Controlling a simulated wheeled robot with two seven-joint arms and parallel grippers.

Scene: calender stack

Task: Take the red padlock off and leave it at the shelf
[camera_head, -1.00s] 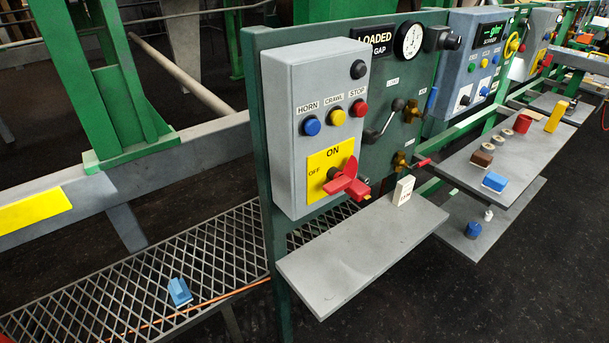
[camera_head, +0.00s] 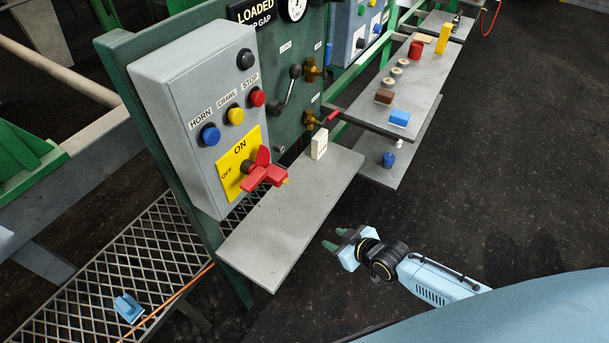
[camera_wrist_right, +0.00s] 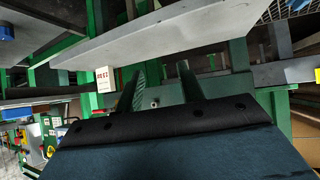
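The red padlock (camera_head: 274,175) appears to hang at the red rotary switch handle (camera_head: 262,157) on the yellow ON/OFF plate of the grey control box. Both are red and overlap, so I cannot clearly separate padlock from handle, and the shackle is not clear. The grey shelf (camera_head: 285,225) juts out below the box; its underside and edge show in the right wrist view (camera_wrist_right: 170,32). My right gripper (camera_head: 336,238) is open and empty, out in front of the shelf's right side, apart from shelf and padlock. My left gripper is not in view.
A small white block (camera_head: 319,145) stands at the shelf's back right; it also shows in the right wrist view (camera_wrist_right: 105,79). A second shelf (camera_head: 413,100) with several small items lies further right. A lever (camera_head: 290,88) and brass valves project from the green panel. Open floor lies in front.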

